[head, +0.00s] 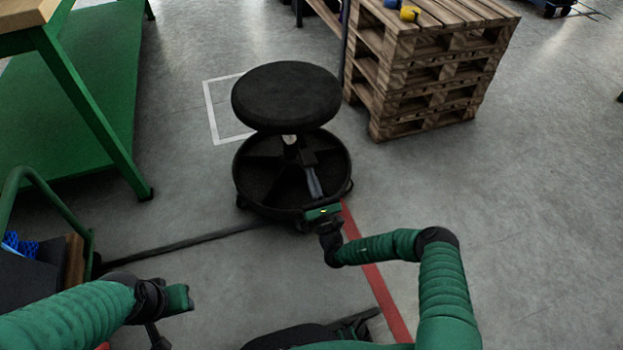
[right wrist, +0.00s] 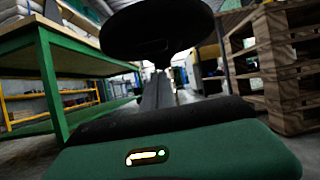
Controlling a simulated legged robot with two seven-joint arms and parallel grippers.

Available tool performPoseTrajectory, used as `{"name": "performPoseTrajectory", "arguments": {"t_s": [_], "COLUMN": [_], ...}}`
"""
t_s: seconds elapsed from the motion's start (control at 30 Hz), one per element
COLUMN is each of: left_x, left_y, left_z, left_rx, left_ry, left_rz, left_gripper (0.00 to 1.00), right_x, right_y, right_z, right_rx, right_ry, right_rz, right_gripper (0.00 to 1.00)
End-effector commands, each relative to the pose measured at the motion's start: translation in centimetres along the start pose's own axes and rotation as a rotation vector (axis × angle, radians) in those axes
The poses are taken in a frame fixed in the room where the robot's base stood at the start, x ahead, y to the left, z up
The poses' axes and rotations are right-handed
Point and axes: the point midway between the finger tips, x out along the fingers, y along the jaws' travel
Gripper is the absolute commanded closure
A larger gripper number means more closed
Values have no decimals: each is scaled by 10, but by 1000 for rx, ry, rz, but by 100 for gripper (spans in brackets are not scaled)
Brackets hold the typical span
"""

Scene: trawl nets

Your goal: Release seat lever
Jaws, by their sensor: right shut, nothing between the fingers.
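The stool has a round black seat (head: 287,95) above a round black base ring (head: 243,175) with spokes. The seat's dark underside also shows in the right wrist view (right wrist: 155,28). My right gripper (head: 309,165) is shut and empty, its grey fingers reaching over the base ring toward the stool's column, below the seat. The fingers also show from behind in the right wrist view (right wrist: 157,90). A seat lever cannot be told apart from the dark parts around the fingertips. My left gripper (head: 180,298) is at the lower left, away from the stool; its fingers are unclear.
Stacked wooden pallets (head: 425,75) stand close behind the stool to the right, with a yellow item (head: 410,13) on top. A green workbench (head: 85,95) stands at the left. A red floor line (head: 375,275) runs beside the stool. Floor on the right is clear.

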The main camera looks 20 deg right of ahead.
Motion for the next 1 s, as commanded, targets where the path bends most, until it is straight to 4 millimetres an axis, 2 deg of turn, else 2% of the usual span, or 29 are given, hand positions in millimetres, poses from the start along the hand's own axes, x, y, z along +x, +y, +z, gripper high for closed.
{"name": "performPoseTrajectory", "arguments": {"t_s": [0.2,0.57,0.67,1.0], "left_x": [9,6,-7,-94], "left_y": [0,0,0,0], "left_z": [2,1,-2,-23], "left_rx": [0,0,0,0], "left_ry": [1,1,1,1], "left_rz": [0,0,0,0], "left_gripper": [64,64,64,64], "right_x": [5,6,9,18], "right_y": [0,0,0,0], "right_z": [21,24,32,65], "right_rx": [1,0,-1,0], "right_ry": [-2,0,15,155], "right_rz": [1,0,0,-2], "right_gripper": [100,100,100,100]}}
